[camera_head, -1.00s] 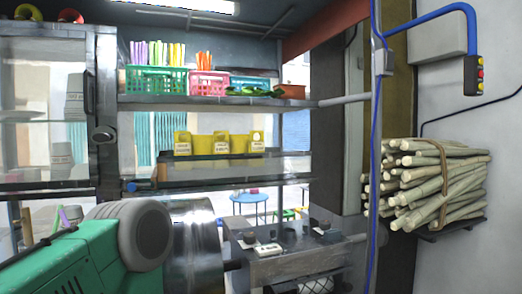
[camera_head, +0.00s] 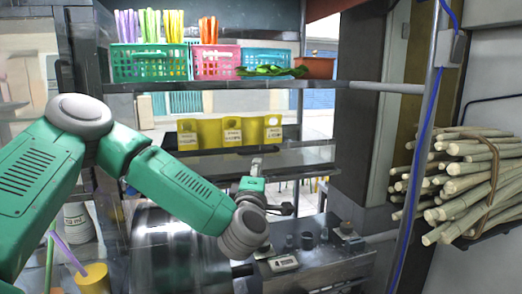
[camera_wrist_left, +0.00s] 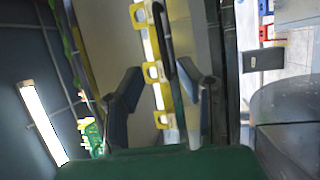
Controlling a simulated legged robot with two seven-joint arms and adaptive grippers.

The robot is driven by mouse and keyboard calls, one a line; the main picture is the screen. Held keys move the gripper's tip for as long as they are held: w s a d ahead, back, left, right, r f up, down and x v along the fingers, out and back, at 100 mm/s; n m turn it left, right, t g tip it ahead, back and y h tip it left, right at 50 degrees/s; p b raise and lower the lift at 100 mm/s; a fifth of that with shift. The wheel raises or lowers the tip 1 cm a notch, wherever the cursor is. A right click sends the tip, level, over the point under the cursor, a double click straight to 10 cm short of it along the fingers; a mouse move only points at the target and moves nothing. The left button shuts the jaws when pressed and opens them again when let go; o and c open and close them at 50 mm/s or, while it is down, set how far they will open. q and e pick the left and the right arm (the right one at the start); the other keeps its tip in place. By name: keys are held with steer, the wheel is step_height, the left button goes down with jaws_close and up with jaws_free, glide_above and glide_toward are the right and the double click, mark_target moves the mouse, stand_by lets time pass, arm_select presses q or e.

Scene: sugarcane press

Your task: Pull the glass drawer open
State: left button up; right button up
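A clear, glass-like panel with a grey lower edge (camera_head: 300,157) runs below the basket shelf, by the yellow holders (camera_head: 228,132). I take it for the glass drawer; I cannot tell how far it stands open. In the left wrist view, a dark bar (camera_wrist_left: 161,28) runs alongside the yellow holders (camera_wrist_left: 153,72). My left gripper (camera_head: 268,190) is just below the panel's edge in the head view. In the wrist view its two fingers (camera_wrist_left: 165,100) stand apart, with the bar and holders seen between them. No contact can be made out. My right gripper is out of view.
Above, a shelf (camera_head: 350,84) holds a green basket (camera_head: 150,64) and a pink basket (camera_head: 212,63). A metal drum (camera_head: 170,255) and a counter (camera_head: 335,262) lie below my left arm. Bundled cane (camera_head: 465,175) and a blue cable (camera_head: 420,160) are at right.

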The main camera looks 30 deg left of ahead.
mark_target(262, 152)
arm_select(q)
steer(key=p+x, duration=0.1)
steer(key=x, duration=0.5)
steer(key=shift+d, duration=0.1)
steer(key=p+x, duration=0.1)
steer(key=x, duration=0.4)
steer(key=shift+w+a+f, duration=0.1)
steer(key=shift+w+a, duration=0.1)
steer(key=shift+a, duration=0.05)
steer(key=shift+d, duration=0.15)
steer(key=shift+c, duration=1.3)
jaws_close()
